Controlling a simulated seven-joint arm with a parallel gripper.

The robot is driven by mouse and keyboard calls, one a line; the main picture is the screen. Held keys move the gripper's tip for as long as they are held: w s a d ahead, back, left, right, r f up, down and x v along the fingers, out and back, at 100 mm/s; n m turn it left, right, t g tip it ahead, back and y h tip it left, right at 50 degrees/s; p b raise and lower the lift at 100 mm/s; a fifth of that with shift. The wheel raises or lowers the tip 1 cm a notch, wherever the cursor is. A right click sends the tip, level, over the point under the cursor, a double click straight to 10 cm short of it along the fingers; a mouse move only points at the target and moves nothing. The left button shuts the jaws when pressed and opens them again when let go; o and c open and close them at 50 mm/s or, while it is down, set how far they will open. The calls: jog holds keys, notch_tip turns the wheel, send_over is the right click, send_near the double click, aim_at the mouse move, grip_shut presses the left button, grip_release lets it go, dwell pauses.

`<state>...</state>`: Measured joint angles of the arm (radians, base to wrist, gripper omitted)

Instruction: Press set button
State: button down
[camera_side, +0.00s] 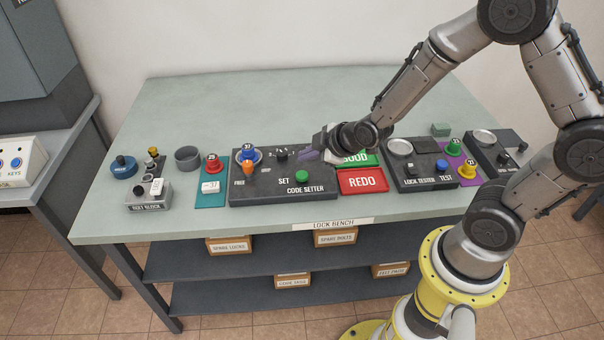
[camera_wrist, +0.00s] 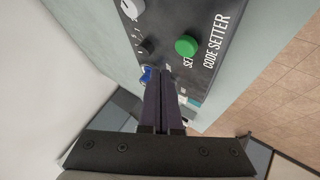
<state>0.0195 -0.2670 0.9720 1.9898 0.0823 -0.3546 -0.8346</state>
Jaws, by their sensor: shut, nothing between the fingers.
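The green set button (camera_side: 302,176) stands up from the dark code setter box (camera_side: 256,191), beside the white SET lettering. In the wrist view the same button (camera_wrist: 186,46) shows ahead and right of my fingertips. My gripper (camera_side: 305,155) is above the back part of the box, behind the button and apart from it. In the wrist view my gripper's dark fingers (camera_wrist: 164,80) are pressed together with nothing between them.
The red REDO plate (camera_side: 362,181) and green GOOD plate (camera_side: 361,159) lie right of the box. The lock tester (camera_side: 418,184) is farther right. The bench's back left is clear.

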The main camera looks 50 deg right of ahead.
jog(key=shift+r, duration=1.15)
notch_tip(320, 180, up, 8)
jog(key=f+t, duration=0.1)
jog(key=t, duration=0.1)
send_over(302, 174)
jog(key=s+a+r+m, duration=0.1)
jog(key=s+r, duration=0.3)
jog(key=r, duration=0.2)
jog(key=s+r+m, duration=0.1)
jog(key=s+r, duration=0.2)
jog(key=r, duration=0.3)
jog(key=s+f+m+g, duration=0.2)
jog(key=s+m, duration=0.1)
jog(key=s, duration=0.6)
jog(key=s+f+m+g, duration=0.2)
jog(key=s+m+g, duration=0.1)
jog(key=s, duration=0.6)
jog(key=shift+g, duration=0.3)
jog(key=c, duration=1.5)
grip_release()
jog(key=shift+a+r, duration=0.1)
jog(key=shift+c, duration=0.2)
